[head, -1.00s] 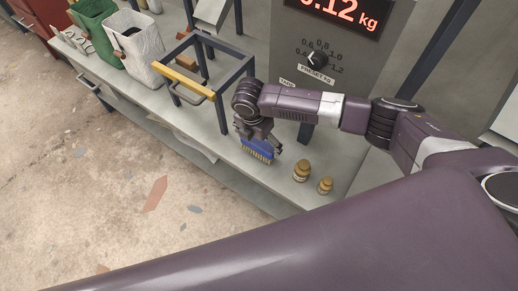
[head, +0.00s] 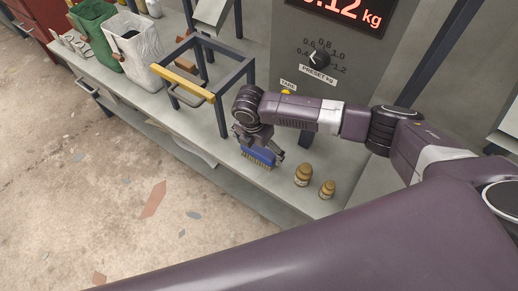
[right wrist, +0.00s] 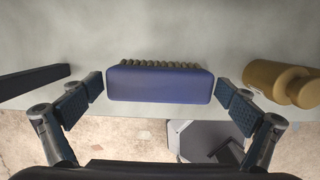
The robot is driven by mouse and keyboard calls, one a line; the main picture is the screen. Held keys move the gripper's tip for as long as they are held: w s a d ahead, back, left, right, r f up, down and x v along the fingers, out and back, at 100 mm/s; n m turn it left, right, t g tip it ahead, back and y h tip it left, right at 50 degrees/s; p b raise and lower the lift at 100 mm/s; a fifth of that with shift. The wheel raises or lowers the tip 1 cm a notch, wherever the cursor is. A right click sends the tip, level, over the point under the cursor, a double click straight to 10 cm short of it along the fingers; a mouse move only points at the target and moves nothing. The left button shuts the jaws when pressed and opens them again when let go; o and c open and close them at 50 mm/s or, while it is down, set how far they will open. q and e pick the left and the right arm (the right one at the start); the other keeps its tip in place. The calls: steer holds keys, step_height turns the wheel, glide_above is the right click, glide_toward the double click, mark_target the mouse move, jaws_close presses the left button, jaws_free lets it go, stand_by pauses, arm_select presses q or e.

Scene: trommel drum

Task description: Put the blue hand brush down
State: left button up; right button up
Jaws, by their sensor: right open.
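The blue hand brush (head: 258,156) is on the grey bench (head: 290,203) near its front edge, below my right gripper (head: 260,150). In the right wrist view the brush (right wrist: 160,83) lies between the two fingers of my right gripper (right wrist: 163,97). A gap shows between each finger pad and the brush's ends, so the gripper is open around it. The pale bristles (right wrist: 160,63) show along the brush's far side. My left gripper is not in view.
Two brass-coloured weights (head: 303,176) stand right of the brush; one (right wrist: 270,82) is close to the right finger. A dark frame with a yellow bar (head: 183,82) stands left. White (head: 134,46) and green bags are farther left. The scale display (head: 342,10) is behind.

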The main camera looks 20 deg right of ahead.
mark_target(256, 153)
step_height(256, 153, up, 12)
steer(key=s+a, duration=0.1)
steer(key=shift+a, duration=0.2)
stand_by(0.6)
